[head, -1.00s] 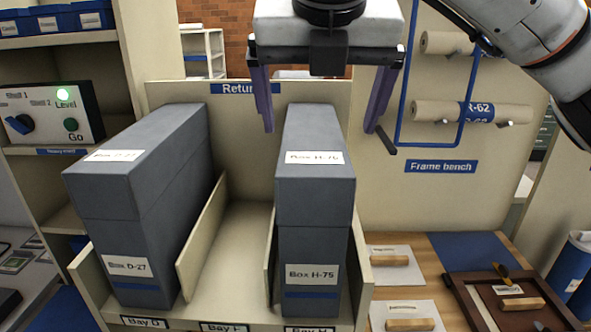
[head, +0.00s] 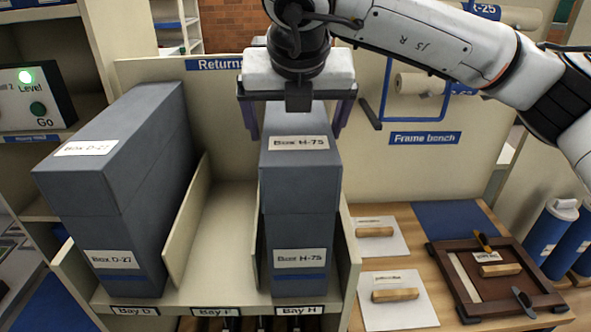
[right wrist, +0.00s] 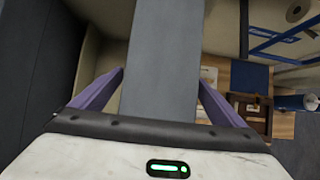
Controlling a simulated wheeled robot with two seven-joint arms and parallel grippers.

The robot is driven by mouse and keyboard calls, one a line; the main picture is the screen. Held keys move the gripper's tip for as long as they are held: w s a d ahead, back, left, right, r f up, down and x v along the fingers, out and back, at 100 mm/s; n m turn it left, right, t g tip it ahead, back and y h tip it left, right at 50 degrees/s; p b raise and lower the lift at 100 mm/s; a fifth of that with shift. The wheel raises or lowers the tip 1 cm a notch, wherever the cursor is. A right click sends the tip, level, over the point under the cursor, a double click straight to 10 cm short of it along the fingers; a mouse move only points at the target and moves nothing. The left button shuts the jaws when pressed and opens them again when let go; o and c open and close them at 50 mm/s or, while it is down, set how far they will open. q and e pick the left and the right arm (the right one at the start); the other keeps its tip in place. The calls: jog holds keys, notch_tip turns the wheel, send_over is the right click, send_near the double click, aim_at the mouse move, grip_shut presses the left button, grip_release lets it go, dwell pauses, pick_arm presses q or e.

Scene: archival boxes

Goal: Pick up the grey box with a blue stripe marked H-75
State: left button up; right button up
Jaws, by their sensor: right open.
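The grey box marked H-75 (head: 300,185) stands upright in Bay H of the returns rack, with a blue stripe low on its front. My right gripper (head: 293,125) is over the rear of its top, open, with a purple finger on each side of the box. In the right wrist view the box (right wrist: 166,60) runs between the two spread fingers (right wrist: 160,85); I cannot tell whether they touch it. My left gripper is not in view.
A similar grey box marked D-27 (head: 118,200) stands in Bay D. Bay F (head: 215,250) between them is empty. A frame bench (head: 385,215) with a wooden tray (head: 455,262) lies right. A blue wire frame (head: 388,95) hangs behind the right arm.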

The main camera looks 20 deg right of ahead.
jog(key=c, duration=1.9)
jog(key=shift+w, duration=0.15)
jog(key=shift+c, duration=1.3)
jog(key=shift+r, duration=0.15)
